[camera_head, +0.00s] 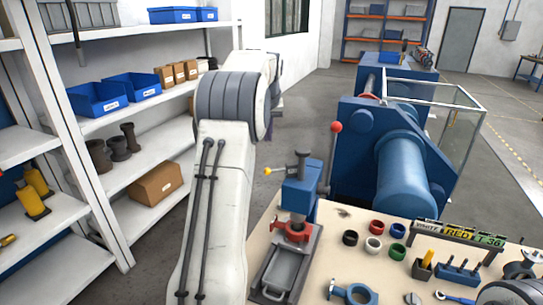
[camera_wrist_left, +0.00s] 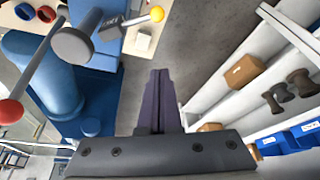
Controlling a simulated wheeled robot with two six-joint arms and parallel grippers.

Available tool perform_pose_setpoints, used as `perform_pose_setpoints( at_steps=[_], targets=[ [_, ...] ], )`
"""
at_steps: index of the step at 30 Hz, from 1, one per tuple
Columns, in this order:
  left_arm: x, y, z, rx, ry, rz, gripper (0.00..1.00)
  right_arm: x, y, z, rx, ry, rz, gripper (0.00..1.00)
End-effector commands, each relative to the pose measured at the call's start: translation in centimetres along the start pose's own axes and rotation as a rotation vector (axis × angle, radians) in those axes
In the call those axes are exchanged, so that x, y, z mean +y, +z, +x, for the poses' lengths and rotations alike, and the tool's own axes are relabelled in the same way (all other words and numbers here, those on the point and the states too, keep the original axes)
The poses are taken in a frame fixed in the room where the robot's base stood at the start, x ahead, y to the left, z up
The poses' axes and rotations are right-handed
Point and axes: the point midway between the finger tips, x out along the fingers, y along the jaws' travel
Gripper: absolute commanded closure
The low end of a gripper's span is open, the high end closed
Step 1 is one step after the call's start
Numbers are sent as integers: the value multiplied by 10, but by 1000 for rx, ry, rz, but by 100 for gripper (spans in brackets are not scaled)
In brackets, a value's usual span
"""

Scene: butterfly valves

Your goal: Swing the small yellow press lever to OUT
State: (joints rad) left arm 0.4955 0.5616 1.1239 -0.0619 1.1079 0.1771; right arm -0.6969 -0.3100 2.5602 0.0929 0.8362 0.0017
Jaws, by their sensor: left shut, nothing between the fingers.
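The small yellow press lever ends in a yellow ball (camera_head: 267,171) and sticks out to the left from the blue press (camera_head: 301,188) in the head view. The ball also shows at the top of the left wrist view (camera_wrist_left: 157,13), its short arm running to the press head. My left gripper (camera_wrist_left: 159,75) is shut and empty, its dark fingers pointing towards the top of the wrist view. The fingertips are apart from the yellow ball. In the head view my left arm mostly hides this gripper. My right gripper is not in view. I can read no OUT mark.
A long lever with a red ball (camera_head: 336,127) rises beside the press. A blue machine (camera_head: 402,170) stands behind the table (camera_head: 340,226), which holds coloured rings and a lettered board (camera_head: 458,234). White shelves (camera_head: 150,150) with bins stand left. Open floor lies between shelves and press.

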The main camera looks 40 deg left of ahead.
Motion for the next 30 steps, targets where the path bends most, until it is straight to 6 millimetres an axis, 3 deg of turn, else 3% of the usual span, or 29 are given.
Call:
perform_pose_setpoints(
  at_steps=[12, 21, 30],
  targets=[
    [0, 1, 86, -6, 0, 1, 100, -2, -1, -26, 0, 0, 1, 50],
    [3, 31, 81, -1, 2, 4, 100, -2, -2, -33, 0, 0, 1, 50],
    [2, 41, 81, 0, 2, 4, 100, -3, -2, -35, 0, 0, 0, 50]
  ],
)
